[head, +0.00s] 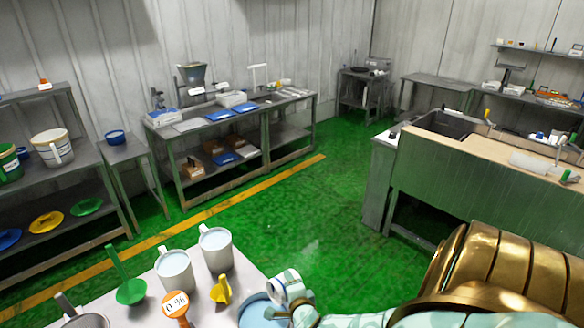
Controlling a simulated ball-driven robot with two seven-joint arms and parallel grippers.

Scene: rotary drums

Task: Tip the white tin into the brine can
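Two white handled vessels, one (215,258) and another (175,279), stand upright on the pale near table, each with pale contents. I cannot tell which vessel is the white tin. A round vessel with a light blue inside (256,317), cut by the lower edge, may be the brine can; no label shows. My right arm comes in from the lower right and ends at a pale, teal-patched part (292,290) beside and partly over this blue vessel. Its fingers cannot be made out, nor whether they hold anything. My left gripper is out of view.
The near table (245,271) also bears a green funnel-like piece (130,291), a yellow piece (221,290), an orange-rimmed tag (176,305) and a grey vessel (86,321). Green floor lies beyond. Steel benches (205,122) line the wall, and a sink counter (480,190) stands right.

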